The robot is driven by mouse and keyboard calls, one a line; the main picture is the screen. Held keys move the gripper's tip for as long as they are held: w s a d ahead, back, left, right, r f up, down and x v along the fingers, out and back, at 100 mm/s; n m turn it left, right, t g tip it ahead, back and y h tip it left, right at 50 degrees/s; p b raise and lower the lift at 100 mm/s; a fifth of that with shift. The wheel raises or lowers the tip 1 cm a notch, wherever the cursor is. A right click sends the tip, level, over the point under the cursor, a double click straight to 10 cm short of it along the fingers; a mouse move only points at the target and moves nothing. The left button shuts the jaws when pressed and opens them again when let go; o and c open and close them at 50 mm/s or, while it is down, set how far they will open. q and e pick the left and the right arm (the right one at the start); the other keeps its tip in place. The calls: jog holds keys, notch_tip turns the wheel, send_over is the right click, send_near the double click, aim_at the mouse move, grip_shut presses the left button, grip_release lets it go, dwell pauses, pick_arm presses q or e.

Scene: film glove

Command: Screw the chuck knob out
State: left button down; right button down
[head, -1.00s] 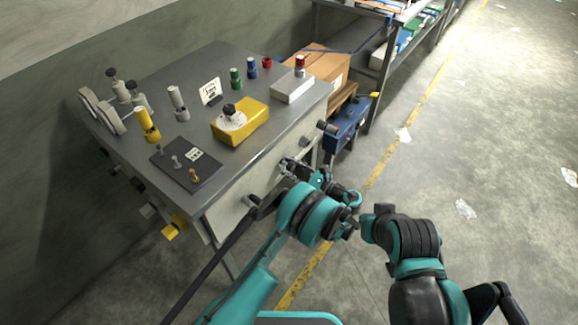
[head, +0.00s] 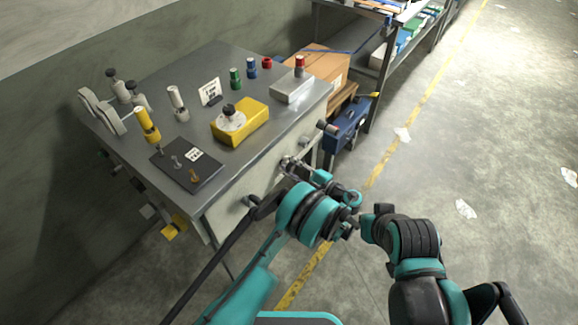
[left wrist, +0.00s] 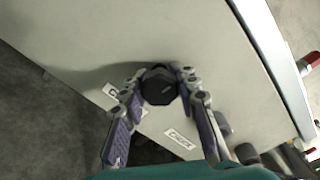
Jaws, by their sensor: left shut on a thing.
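The chuck knob (left wrist: 158,86) is a dark faceted knob on the pale front panel of the bench, seen in the left wrist view. My left gripper (left wrist: 163,78) is shut on it, with one finger on each side. In the head view my left gripper (head: 292,166) is at the bench's front face, below the top edge, and the knob is hidden or too small to make out there. My right arm (head: 405,245) is bent at the lower right, away from the bench, and I cannot make out its gripper.
White labels (left wrist: 180,138) are on the panel near the knob. Another dark knob (head: 327,127) sticks out to the right of my left gripper. The bench top (head: 205,60) holds a yellow box (head: 252,122), bottles and a dark pad (head: 205,175). Open floor lies right.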

aim_at(280, 141)
pick_arm(q)
jog(key=shift+n, duration=0.5)
dwell(0.3)
jog(key=c, duration=1.1)
grip_release()
notch_tip(280, 141, up, 9)
jog(key=shift+d+f, duration=0.1)
jog(key=shift+f, duration=0.05)
jog(key=shift+r, duration=0.65)
